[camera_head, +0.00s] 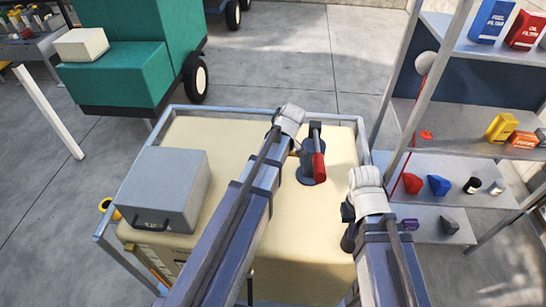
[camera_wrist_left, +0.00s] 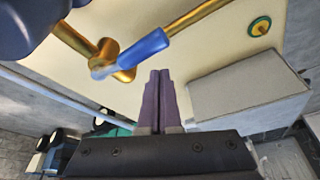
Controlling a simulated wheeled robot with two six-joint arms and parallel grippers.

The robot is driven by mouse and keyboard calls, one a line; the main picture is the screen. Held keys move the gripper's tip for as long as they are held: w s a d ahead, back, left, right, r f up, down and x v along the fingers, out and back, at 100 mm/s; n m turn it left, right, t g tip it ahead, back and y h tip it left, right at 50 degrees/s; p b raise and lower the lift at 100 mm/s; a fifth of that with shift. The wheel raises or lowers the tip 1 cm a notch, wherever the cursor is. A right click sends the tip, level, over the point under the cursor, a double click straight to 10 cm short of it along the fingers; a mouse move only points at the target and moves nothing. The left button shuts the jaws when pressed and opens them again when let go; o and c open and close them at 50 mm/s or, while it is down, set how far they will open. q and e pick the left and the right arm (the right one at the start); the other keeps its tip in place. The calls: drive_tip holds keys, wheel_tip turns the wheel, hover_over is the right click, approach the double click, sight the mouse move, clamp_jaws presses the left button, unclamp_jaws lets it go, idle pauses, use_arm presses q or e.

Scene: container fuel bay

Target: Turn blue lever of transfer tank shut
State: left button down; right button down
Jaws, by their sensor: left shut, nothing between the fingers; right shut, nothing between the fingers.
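The cream transfer tank (camera_head: 205,135) stands in a grey frame in the head view. Its blue lever (camera_wrist_left: 145,49) shows in the left wrist view on a brass valve (camera_wrist_left: 109,57), slanting up to the right and overlapping a brass pipe (camera_wrist_left: 205,15). My left gripper (camera_wrist_left: 159,74) is shut and empty, its fingertips just below the lever with a small gap in the picture. In the head view the lever and left fingertips are hidden. My right gripper (camera_head: 348,232) is shut and empty over the tank's right side, away from the lever.
A grey box (camera_head: 165,190) sits on the tank's left; it also shows in the left wrist view (camera_wrist_left: 248,95). A dark pump with a red handle (camera_head: 319,167) stands between my arms. Shelves (camera_head: 455,165) with small goods stand close on the right.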

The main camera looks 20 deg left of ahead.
use_arm(q)
drive_tip(key=a+p+v, duration=0.2)
drive_tip(key=p+v, duration=0.7)
drive_tip(key=shift+w+r+p, duration=0.35)
drive_tip(key=shift+w+r, duration=0.2)
drive_tip(key=shift+r, duration=0.15)
drive_tip(key=shift+s+d+f, duration=0.1)
drive_tip(key=shift+s, duration=0.05)
